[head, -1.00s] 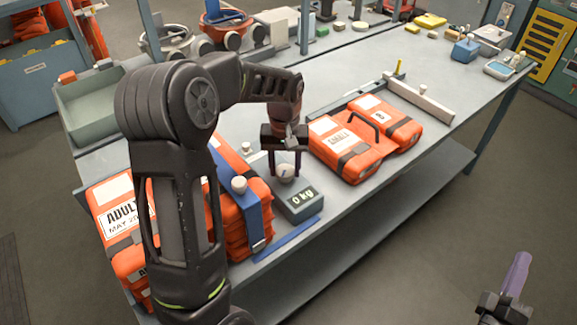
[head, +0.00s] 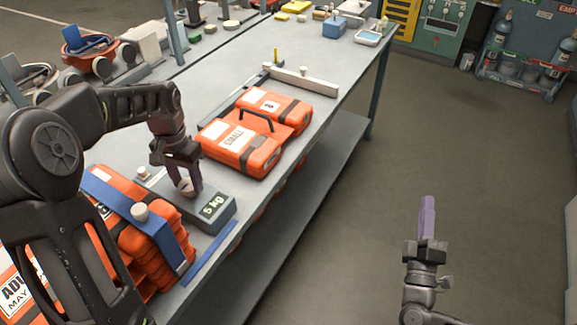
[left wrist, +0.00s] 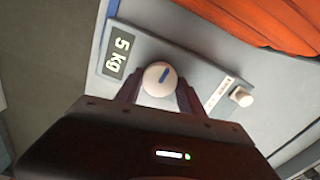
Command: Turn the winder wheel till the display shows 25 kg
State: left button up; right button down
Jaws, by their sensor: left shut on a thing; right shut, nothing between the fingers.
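The winder wheel is a small pale round knob (left wrist: 160,79) with a blue mark, seen in the left wrist view on a grey block. My left gripper (head: 190,187) points down and is shut on this wheel, with a finger on each side of it. The display (head: 213,205) on the grey winder box (head: 183,198) reads "5 kg"; it also reads "5 kg" in the left wrist view (left wrist: 119,52). In the head view the wheel is mostly hidden by the fingers. My right gripper (head: 427,218) is shut and empty, over the floor right of the bench.
A pale knob (left wrist: 241,96) sits near the wheel. Open floor lies right of the bench (head: 215,85).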

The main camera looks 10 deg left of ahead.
aim_at(188, 184)
pick_arm(q)
jog(key=shift+m, duration=1.4)
jog(key=o, duration=1.4)
jog(key=shift+c, duration=0.2)
jog(key=shift+r, duration=0.55)
notch_tip(188, 184, up, 11)
jog(key=b, duration=0.1)
